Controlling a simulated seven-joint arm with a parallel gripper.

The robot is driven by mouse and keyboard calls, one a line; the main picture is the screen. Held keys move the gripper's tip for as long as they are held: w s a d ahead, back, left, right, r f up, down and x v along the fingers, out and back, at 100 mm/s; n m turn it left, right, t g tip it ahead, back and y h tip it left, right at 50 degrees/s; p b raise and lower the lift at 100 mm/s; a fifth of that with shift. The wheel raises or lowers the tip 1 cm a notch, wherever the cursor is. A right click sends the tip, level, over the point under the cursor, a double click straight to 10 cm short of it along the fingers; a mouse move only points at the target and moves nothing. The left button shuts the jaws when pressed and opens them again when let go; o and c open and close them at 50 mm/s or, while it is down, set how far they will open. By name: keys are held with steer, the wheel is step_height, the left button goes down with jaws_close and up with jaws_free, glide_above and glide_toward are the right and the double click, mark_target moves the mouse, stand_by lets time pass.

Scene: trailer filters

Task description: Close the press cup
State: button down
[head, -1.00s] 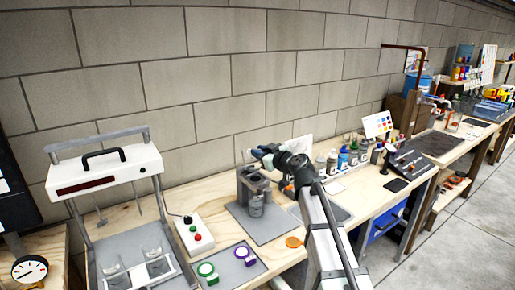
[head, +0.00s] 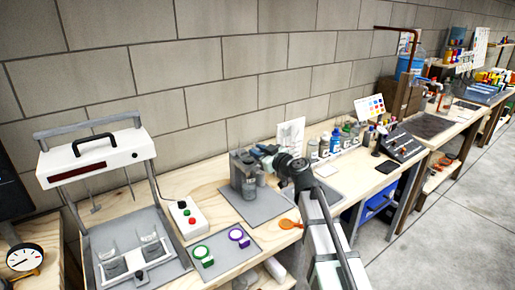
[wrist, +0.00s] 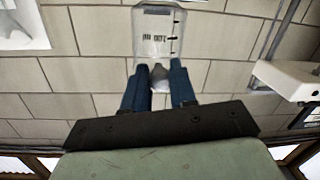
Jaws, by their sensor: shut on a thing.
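A grey press stand (head: 237,168) with a clear cup (head: 249,190) at its front stands on a grey mat on the bench. My gripper (head: 263,151) is at the top of this stand in the head view. In the wrist view, my gripper (wrist: 159,76) has its two blue fingers closed around a small pale grey rounded piece (wrist: 158,82). A clear vessel (wrist: 157,32) with dark scale marks lies just beyond the fingertips. Whether the grey piece is joined to that vessel I cannot tell. My wrist hides part of the stand's right side.
A white-topped frame device (head: 98,157) and a button box (head: 187,218) stand to the left. A mat with green and purple rings (head: 225,250) lies in front. Several bottles (head: 335,145) stand to the right. A block wall (head: 200,90) is behind.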

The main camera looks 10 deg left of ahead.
steer(key=shift+s+f, duration=0.2)
steer(key=shift+f, duration=0.15)
steer(key=c, duration=1)
jaws_free()
steer(key=shift+w, duration=0.1)
steer(key=shift+r, duration=0.1)
steer(key=v, duration=1.3)
steer(key=shift+s+d, duration=0.2)
steer(key=shift+d, duration=0.15)
